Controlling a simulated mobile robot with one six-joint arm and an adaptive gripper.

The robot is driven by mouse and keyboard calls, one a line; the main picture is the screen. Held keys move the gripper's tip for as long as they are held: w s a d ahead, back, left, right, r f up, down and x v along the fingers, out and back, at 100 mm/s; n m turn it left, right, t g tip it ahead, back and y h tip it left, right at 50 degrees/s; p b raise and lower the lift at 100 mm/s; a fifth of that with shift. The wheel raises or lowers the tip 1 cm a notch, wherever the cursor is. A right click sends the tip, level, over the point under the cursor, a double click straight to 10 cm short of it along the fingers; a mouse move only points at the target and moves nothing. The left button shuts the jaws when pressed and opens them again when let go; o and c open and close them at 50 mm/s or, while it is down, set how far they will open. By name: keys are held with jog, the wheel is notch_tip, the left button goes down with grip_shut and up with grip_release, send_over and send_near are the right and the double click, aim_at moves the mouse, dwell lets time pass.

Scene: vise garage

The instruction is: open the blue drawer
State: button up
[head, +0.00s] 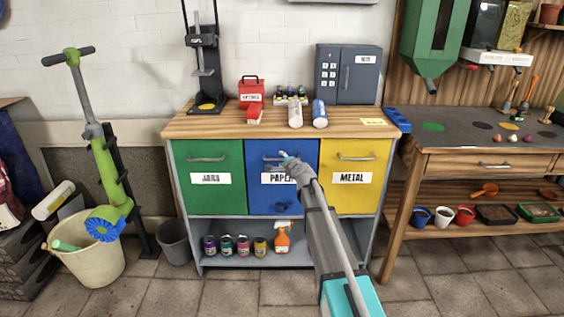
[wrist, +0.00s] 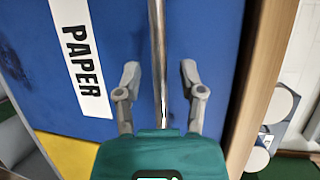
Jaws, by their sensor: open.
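The blue drawer (head: 265,200), labelled PAPER, sits in the middle of the cabinet between a green and a yellow front. Its front looks flush with them. Its metal handle (head: 270,158) runs across the top, partly hidden by my gripper (head: 291,163). In the wrist view the blue front (wrist: 215,40) fills most of the picture, turned sideways. The handle bar (wrist: 158,50) runs between the two fingers of my gripper (wrist: 159,76). The fingers are open, one on each side of the bar with gaps. I cannot tell how deep they reach around it.
The green JARS drawer (head: 208,198) and yellow METAL drawer (head: 355,196) flank it. The wooden top (head: 220,125) above holds a red box (head: 251,90), bottles and a grey safe (head: 348,73). Cans and an orange spray bottle (head: 282,238) stand on the shelf below.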

jog(key=shift+w, duration=0.1)
grip_shut()
dwell(0.3)
